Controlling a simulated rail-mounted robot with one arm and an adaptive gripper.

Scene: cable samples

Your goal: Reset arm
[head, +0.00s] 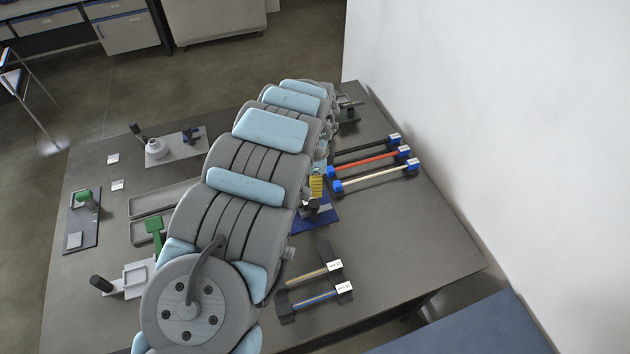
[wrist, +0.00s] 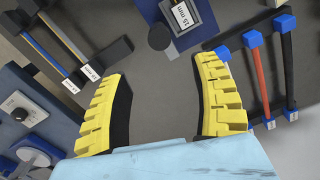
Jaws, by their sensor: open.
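My gripper is open and empty, its two yellow ridged fingers spread apart in the wrist view (wrist: 163,70) with bare grey table showing between them. In the head view a yellow finger (head: 316,187) shows beside my arm, which hides the rest. Cable samples lie in two racks: a black, a red (head: 380,161) and a pale cable with blue end blocks at the right, and a tan and a blue cable (head: 315,299) in a dark holder at the front. The red cable (wrist: 261,80) also shows right of the fingers in the wrist view, and the dark holder (wrist: 115,50) shows upper left.
The grey table (head: 430,245) is clear at its right front. A block labelled 15 mm (wrist: 182,15) stands beyond the fingers. A blue base (head: 322,220) sits under the gripper area. Fixtures with green parts (head: 84,196) stand at the left. A white wall (head: 500,120) borders the right.

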